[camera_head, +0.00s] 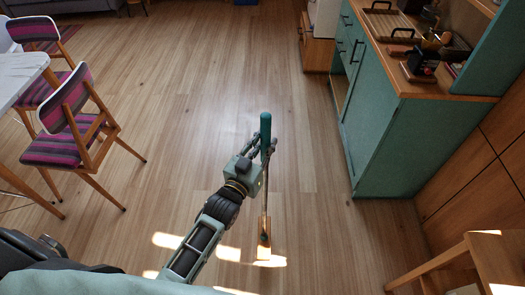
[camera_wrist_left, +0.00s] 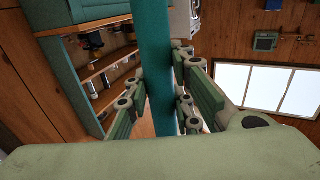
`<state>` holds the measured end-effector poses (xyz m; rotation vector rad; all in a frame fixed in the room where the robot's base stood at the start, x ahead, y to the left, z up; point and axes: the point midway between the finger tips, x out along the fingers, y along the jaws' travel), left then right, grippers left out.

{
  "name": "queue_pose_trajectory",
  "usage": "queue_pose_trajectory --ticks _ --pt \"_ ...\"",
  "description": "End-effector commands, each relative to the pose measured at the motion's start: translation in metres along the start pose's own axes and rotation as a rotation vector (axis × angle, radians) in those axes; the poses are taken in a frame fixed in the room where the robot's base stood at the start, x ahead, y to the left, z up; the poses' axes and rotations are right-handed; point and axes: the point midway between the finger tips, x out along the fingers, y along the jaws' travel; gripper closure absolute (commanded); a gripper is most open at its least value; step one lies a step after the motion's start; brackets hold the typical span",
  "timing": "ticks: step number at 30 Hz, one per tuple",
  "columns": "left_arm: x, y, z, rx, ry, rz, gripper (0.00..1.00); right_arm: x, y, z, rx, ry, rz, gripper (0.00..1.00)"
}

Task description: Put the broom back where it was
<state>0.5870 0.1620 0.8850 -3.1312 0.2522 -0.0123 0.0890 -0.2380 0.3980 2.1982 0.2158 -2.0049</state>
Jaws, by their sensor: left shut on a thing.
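The broom (camera_head: 265,124) has a teal handle top, a thin shaft and a wooden head (camera_head: 264,243) low down near the floor. It stands roughly upright in the head view. My left gripper (camera_head: 262,147) is shut on the teal part of the handle, just below its top. In the left wrist view the teal handle (camera_wrist_left: 157,60) runs between the two green fingers of my left gripper (camera_wrist_left: 163,100). I cannot tell whether the broom head touches the floor. My right gripper is not in view.
A teal cabinet (camera_head: 395,135) with a wooden counter stands on the right, before a wood-panelled wall (camera_head: 490,170). A wooden stool (camera_head: 495,258) is at the lower right. Striped chairs (camera_head: 68,140) and a white table (camera_head: 20,72) are on the left. The middle floor (camera_head: 215,90) is clear.

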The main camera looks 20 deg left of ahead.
Motion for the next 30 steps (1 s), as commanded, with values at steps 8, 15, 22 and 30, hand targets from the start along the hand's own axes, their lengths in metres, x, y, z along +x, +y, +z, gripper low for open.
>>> queue_pose_trajectory --ticks 8,15,22,30 --pt "0.007 -0.012 0.015 -0.003 0.003 0.0 1.0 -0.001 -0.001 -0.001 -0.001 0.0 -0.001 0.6" --pt "0.007 -0.012 0.044 -0.003 0.005 0.0 1.0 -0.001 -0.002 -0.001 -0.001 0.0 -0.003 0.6" --pt "0.007 -0.011 0.046 -0.002 0.006 0.0 1.0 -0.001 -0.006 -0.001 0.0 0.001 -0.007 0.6" --pt "0.006 -0.011 0.051 -0.002 0.0 0.0 0.71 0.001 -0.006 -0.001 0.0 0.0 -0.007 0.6"
